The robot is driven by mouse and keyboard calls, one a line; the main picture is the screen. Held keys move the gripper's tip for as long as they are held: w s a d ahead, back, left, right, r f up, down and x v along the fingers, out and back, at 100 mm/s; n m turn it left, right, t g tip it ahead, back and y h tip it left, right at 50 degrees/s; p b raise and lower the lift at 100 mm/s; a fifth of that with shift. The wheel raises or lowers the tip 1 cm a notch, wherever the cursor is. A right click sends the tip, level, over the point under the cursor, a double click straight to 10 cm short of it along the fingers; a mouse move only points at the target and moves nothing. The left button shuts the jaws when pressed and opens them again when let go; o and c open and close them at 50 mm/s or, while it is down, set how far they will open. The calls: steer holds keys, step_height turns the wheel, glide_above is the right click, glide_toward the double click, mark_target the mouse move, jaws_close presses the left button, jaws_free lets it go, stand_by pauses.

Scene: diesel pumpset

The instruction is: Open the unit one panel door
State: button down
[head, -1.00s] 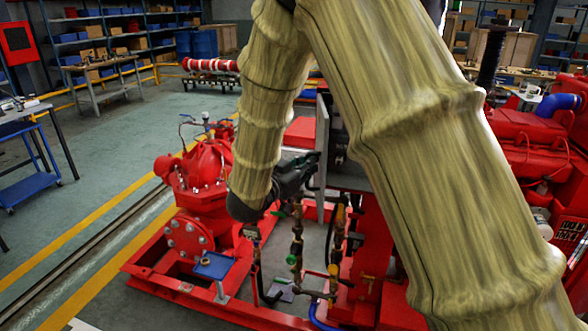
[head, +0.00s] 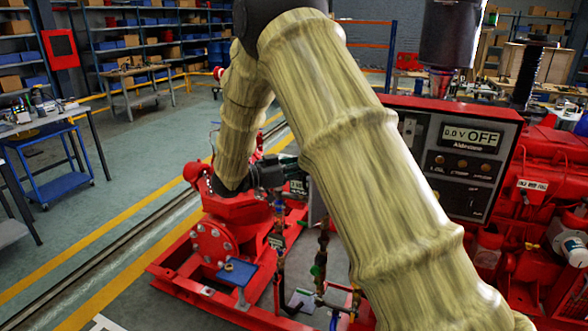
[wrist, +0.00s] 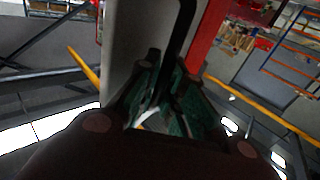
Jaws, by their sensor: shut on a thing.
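My gripper (head: 296,183) is left of my large arm link in the head view, above the red pump base. In the wrist view, my gripper (wrist: 166,78) has its dark green fingers closed around a black bar handle (wrist: 183,45). The handle stands by a pale grey door panel (wrist: 140,35) with a red part beside it. In the head view, only a narrow grey piece of the door (head: 317,205) shows beside my arm. A control panel face (head: 450,165) reading "0.0 V OFF" is right of my arm. My arm hides the door's hinge and most of its face.
The red pump (head: 222,235) sits on its frame below my gripper. Valved pipework (head: 320,262) stands close by. The red engine (head: 545,165) is at the right. Open floor (head: 110,215) lies to the left, with a blue cart (head: 60,180) at the far left.

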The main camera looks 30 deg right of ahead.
steer(key=shift+w+r, duration=0.1)
steer(key=shift+r, duration=0.2)
steer(key=c, duration=1.5)
jaws_free()
steer(key=shift+d, duration=0.15)
steer(key=shift+f, duration=0.1)
steer(key=shift+a, duration=0.2)
steer(key=a, duration=0.4)
steer(key=w+a, duration=0.1)
steer(key=a, duration=0.6)
steer(key=shift+w+a+f, duration=0.1)
steer(key=shift+w+a, duration=0.2)
steer(key=shift+w, duration=0.05)
